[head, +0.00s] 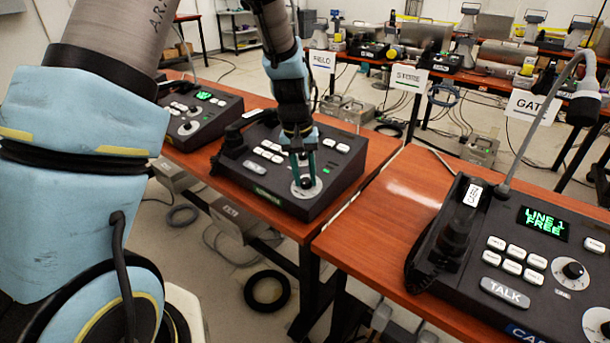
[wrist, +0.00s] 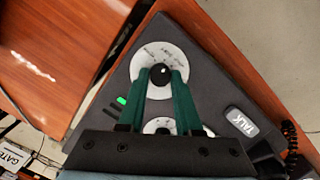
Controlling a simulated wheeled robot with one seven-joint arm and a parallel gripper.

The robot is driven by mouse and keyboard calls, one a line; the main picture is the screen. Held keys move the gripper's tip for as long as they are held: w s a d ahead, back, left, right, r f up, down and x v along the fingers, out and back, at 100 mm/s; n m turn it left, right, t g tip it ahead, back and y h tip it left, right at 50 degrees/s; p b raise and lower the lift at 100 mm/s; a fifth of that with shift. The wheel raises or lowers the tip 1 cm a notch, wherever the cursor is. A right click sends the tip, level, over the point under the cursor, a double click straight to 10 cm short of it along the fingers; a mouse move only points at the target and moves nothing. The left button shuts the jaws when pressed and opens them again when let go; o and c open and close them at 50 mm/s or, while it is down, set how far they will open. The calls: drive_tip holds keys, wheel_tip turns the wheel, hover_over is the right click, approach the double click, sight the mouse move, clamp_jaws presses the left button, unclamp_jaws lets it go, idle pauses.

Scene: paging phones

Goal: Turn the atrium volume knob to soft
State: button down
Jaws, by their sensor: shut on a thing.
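A dark paging phone console (head: 275,205) stands on the middle table, with white buttons and a green label too small to read. My gripper (head: 304,178) reaches down onto the dial at its front corner. In the wrist view, the green fingers of my gripper (wrist: 162,76) are shut on a round black knob (wrist: 160,73), one on each side. The knob sits on a white dial plate (wrist: 150,58) with faint printing I cannot read. A second dial (wrist: 158,124) lies between the fingers, partly hidden by them.
The same console has a TALK button (wrist: 240,121) at the right and a small green light. Another console (head: 530,260) showing "LINE 1 FREE" is on the near right table, with a gooseneck microphone (head: 584,100). A further console (head: 195,115) stands at the left.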

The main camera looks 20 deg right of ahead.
sight(299, 189)
idle(0.4)
drive_tip(key=c, duration=0.6)
unclamp_jaws()
drive_tip(key=r, duration=0.3)
drive_tip(key=r+b, duration=0.1)
drive_tip(key=r, duration=0.3)
drive_tip(key=a+r, duration=0.1)
drive_tip(key=r, duration=0.2)
drive_tip(key=shift+w+a+r, duration=0.1)
drive_tip(key=shift+w+r, duration=0.05)
drive_tip(key=shift+r, duration=0.2)
drive_tip(key=shift+a, duration=0.1)
drive_tip(key=s+a+f+n, duration=0.1)
drive_tip(key=a, duration=0.9)
drive_tip(key=s+a+n+t, duration=0.1)
drive_tip(key=s+a, duration=0.1)
drive_tip(key=a, duration=0.7)
drive_tip(key=s+a+f+n+t+y, duration=0.1)
drive_tip(key=s+a+n, duration=0.1)
drive_tip(key=a, duration=0.8)
drive_tip(key=shift+s+a+f, duration=0.1)
drive_tip(key=shift+a+f, duration=0.2)
